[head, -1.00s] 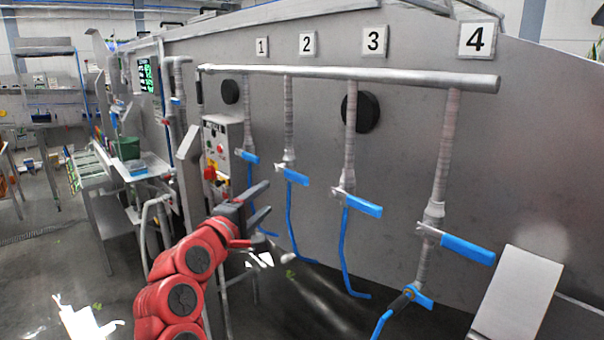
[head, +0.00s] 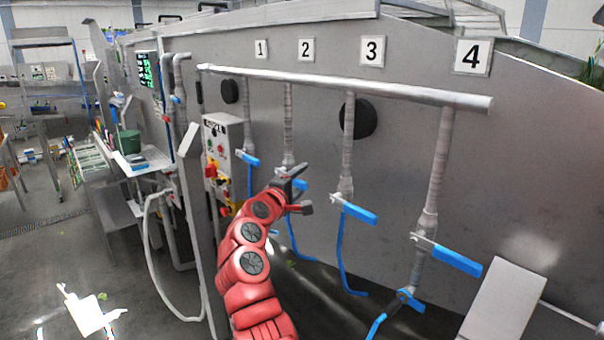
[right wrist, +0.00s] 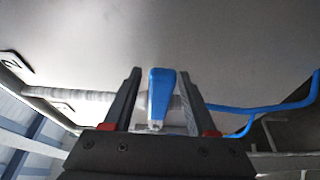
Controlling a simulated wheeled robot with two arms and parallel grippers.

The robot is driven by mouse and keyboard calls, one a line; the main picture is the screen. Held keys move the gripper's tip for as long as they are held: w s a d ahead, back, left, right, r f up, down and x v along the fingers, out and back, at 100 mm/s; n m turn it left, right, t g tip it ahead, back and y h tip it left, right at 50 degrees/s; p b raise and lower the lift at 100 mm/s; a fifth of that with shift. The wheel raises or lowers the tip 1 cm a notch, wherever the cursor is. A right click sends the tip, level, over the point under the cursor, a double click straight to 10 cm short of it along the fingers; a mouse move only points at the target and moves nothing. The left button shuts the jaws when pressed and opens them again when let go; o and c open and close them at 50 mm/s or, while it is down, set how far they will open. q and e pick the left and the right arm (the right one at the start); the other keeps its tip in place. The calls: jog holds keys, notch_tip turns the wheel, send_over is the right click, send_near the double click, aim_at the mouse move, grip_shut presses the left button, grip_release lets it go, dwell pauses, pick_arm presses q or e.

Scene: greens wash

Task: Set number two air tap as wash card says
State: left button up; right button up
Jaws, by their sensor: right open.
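The number two air tap hangs under the white plate marked 2 (head: 306,49). Its blue lever (head: 301,185) is partly hidden by my right gripper (head: 305,189), which is at that tap. In the right wrist view the blue lever (right wrist: 161,95) stands between the two dark fingers of my right gripper (right wrist: 160,76). The fingers are open, with a gap on each side of the lever. A blue hose (head: 293,235) hangs below this tap. No readable wash card shows. My left gripper is not in view.
Tap one's blue lever (head: 247,158) is to the left. Tap three's lever (head: 354,210) and tap four's lever (head: 447,258) are to the right. A control box (head: 218,150) with red knobs stands left of the taps. The overhead pipe (head: 400,88) runs above.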

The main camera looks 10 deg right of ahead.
jog(key=shift+w+d, duration=0.2)
jog(key=shift+w, duration=0.2)
grip_shut()
dwell(1.3)
